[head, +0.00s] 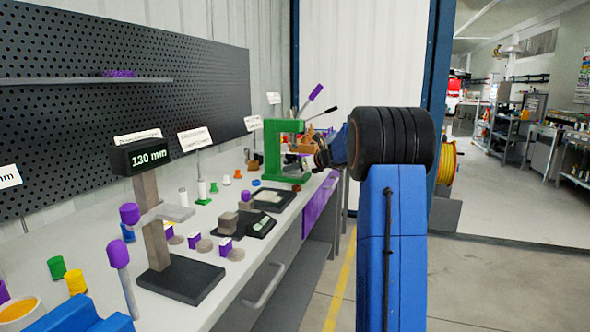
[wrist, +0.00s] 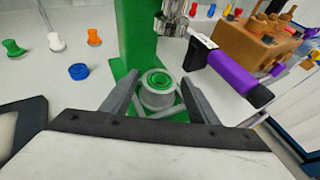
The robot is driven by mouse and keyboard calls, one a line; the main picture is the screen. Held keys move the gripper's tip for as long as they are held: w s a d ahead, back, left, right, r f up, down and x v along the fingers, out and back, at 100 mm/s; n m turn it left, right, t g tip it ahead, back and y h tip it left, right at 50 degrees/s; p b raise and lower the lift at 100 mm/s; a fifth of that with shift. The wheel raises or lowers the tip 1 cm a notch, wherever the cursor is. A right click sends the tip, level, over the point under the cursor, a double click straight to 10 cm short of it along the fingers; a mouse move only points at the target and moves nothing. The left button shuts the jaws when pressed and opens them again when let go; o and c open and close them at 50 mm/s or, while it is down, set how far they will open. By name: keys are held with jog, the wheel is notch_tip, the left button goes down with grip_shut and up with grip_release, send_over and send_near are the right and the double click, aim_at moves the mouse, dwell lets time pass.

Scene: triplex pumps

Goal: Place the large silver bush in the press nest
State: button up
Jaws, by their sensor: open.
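The green press (head: 272,150) stands on the bench in the head view; its green column (wrist: 137,35) and base fill the middle of the wrist view. A silver round piece (wrist: 155,99), which looks like the large silver bush, stands upright on the press base. A green ring shows inside its top; I cannot tell whether that is part of the nest or another piece. My gripper (wrist: 158,92) is open, with one finger on each side of the silver piece. Contact with the fingers is not clear. In the head view my arm partly covers the press area.
A green spool (wrist: 13,47), a white one (wrist: 56,42), an orange one (wrist: 94,37) and a blue ring (wrist: 78,71) stand left of the press. A purple handle (wrist: 235,78) and a brown tool block (wrist: 250,45) are close on the right. A silver ram (wrist: 174,18) hangs above.

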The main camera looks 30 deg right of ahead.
jog(key=v, duration=1.1)
jog(key=shift+s, duration=0.25)
